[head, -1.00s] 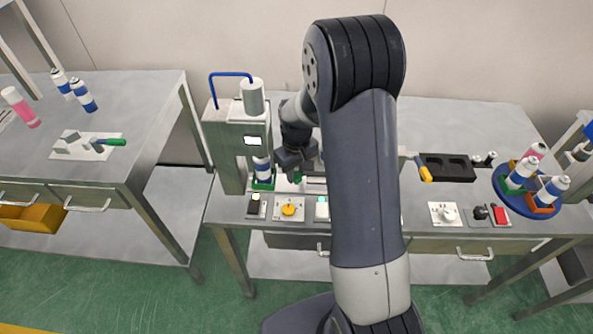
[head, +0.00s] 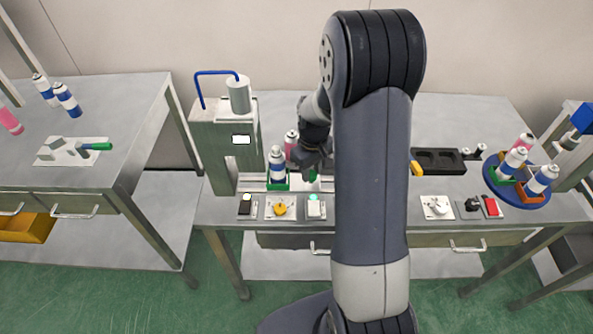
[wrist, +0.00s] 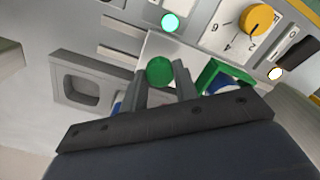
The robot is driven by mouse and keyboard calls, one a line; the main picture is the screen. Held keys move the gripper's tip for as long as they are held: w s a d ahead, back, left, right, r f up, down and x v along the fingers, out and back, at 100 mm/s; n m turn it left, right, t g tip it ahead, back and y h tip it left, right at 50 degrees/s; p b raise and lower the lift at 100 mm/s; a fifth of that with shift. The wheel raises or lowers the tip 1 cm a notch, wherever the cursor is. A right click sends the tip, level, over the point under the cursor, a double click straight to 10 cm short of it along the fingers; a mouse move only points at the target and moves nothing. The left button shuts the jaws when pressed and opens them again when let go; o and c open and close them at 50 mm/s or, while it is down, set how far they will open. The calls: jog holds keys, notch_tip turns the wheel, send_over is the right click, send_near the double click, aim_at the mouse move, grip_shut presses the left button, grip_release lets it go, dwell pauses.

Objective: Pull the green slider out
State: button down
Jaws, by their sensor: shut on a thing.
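The green slider is drawn out to the right of the grey crimping machine (head: 206,140). Its green holder (head: 277,184) carries an upright white-and-blue can (head: 277,166), clear of the machine's opening. My gripper (head: 311,172) is just right of the can, partly hidden by my arm. In the wrist view, my gripper (wrist: 162,88) is shut on the slider's round green knob (wrist: 159,71). The green holder (wrist: 208,76) shows right beside the fingers, with a bit of the blue can in it.
A pink can (head: 291,141) stands behind the holder. In front are a yellow dial (head: 280,208) and a lit green button (head: 314,198). To the right are a black tray (head: 438,161) and a blue turntable (head: 516,196) with several cans.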

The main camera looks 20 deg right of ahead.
jog(key=shift+s+d, duration=0.3)
jog(key=shift+d, duration=0.6)
jog(key=shift+s+d, duration=0.25)
jog(key=shift+d, duration=0.6)
jog(key=shift+s+d, duration=0.3)
jog(key=shift+d, duration=0.6)
jog(key=c, duration=1.1)
grip_release()
jog(key=shift+d, duration=0.15)
notch_tip(320, 180, up, 11)
jog(key=shift+b, duration=0.45)
jog(key=shift+f, duration=0.1)
notch_tip(320, 180, down, 11)
jog(key=shift+s+r, duration=0.1)
jog(key=shift+w+a+p, duration=0.3)
jog(key=shift+w+a, duration=0.05)
jog(key=shift+a, duration=0.5)
